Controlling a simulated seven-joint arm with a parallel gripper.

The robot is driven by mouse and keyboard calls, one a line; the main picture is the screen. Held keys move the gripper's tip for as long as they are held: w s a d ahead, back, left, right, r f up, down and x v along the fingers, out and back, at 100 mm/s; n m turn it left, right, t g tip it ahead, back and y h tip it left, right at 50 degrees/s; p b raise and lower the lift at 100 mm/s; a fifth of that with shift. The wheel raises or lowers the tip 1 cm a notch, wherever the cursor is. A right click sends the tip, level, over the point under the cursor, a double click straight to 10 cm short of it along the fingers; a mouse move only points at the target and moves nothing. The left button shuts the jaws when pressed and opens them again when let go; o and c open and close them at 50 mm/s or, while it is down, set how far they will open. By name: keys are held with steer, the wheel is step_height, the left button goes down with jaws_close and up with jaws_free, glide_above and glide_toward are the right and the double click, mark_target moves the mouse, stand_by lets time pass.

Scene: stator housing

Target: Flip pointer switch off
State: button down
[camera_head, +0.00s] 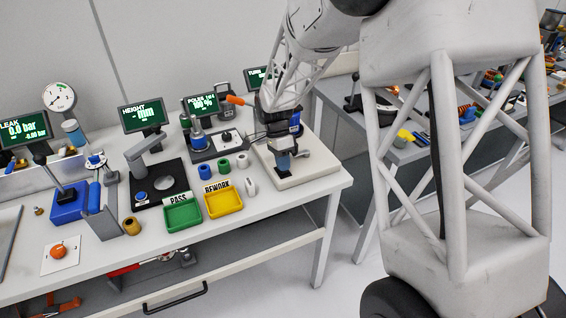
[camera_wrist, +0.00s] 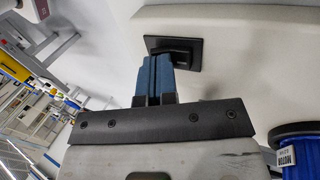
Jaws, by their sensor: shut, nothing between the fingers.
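The pointer switch (camera_wrist: 178,52), a black knob on a square black plate, is on a cream base plate in the wrist view. In the head view, part of the switch (camera_head: 303,154) shows just right of my gripper (camera_head: 285,166). My gripper points down over the base plate (camera_head: 318,166). In the wrist view, the blue fingers of my gripper (camera_wrist: 154,72) are together and empty. Their tips are close beside the near left side of the knob and partly cover its plate. I cannot tell whether they touch it or exactly which way the pointer faces.
A blue motor (camera_wrist: 297,152) stands on the same base, right of my gripper in the wrist view. In the head view, a green PASS tray (camera_head: 183,216), a yellow REWORK tray (camera_head: 223,204) and small green and blue rings lie to the left. The table edge is just right of the base.

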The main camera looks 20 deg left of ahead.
steer(key=shift+s+d+f+t+y, duration=0.25)
steer(key=shift+f+t+y, duration=0.1)
steer(key=shift+t+y, duration=0.15)
steer(key=shift+s+d+f+t+y, duration=0.2)
steer(key=shift+f+t+y, duration=0.1)
steer(key=shift+t+y, duration=0.2)
steer(key=shift+s+d+f, duration=0.15)
steer(key=shift+s+f, duration=0.1)
steer(key=shift+f, duration=0.15)
steer(key=shift+w, duration=0.2)
steer(key=shift+w+a+r, duration=0.2)
steer(key=shift+w+a, duration=0.2)
steer(key=shift+a, duration=0.15)
steer(key=shift+w+a, duration=0.1)
steer(key=shift+w+a+r, duration=0.15)
steer(key=shift+a+r, duration=0.1)
step_height(320, 180, up, 15)
steer(key=shift+w+a, duration=0.25)
steer(key=shift+w, duration=0.15)
stand_by(0.4)
